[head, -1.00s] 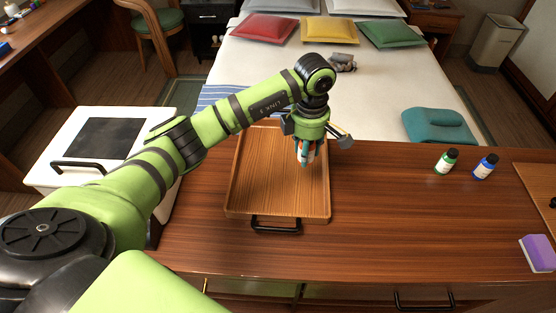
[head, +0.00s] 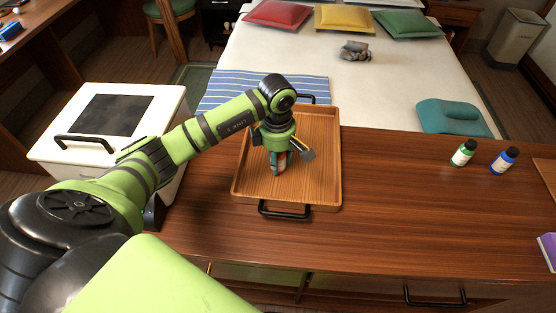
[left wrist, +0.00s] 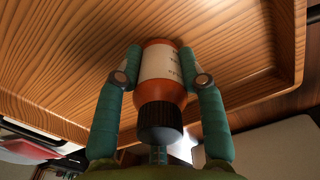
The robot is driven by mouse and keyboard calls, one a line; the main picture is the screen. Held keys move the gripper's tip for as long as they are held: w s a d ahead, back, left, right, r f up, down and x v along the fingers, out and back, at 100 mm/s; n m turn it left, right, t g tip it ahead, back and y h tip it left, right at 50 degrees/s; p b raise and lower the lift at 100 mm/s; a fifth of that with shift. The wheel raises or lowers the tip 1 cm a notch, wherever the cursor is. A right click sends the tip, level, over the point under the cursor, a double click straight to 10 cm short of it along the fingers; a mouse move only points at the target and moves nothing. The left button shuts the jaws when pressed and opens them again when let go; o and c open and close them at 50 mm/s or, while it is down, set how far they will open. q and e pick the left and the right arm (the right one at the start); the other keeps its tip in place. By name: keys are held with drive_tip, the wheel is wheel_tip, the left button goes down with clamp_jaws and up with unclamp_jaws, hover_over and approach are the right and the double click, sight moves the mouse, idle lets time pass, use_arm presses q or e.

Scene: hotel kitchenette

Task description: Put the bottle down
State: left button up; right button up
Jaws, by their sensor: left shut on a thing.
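My left gripper (head: 280,163) is over the middle of the wooden tray (head: 318,185), pointing down. In the left wrist view its two teal fingers are closed on both sides of an orange bottle (left wrist: 160,88) with a white label and a black cap. The cap faces the wrist and the base faces the tray floor (left wrist: 60,65). The bottle's base is at or just above the tray; I cannot tell whether they touch. In the head view the bottle is mostly hidden by the fingers. My right gripper is out of view.
The tray lies on a wooden counter (head: 400,220), with black handles at its near and far ends. A white box (head: 160,100) is at the left.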

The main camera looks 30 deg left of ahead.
use_arm(q)
drive_tip(key=shift+f+b, duration=0.1)
drive_tip(key=shift+b, duration=0.2)
drive_tip(key=o, duration=1.2)
drive_tip(key=shift+c, duration=0.2)
drive_tip(key=shift+r+p, duration=0.3)
drive_tip(key=shift+p, duration=0.1)
drive_tip(key=shift+r, duration=0.3)
wheel_tip(320, 180, up, 10)
drive_tip(key=b, duration=0.2)
drive_tip(key=shift+b, duration=0.3)
drive_tip(key=shift+r, duration=0.65)
drive_tip(key=shift+s, duration=0.1)
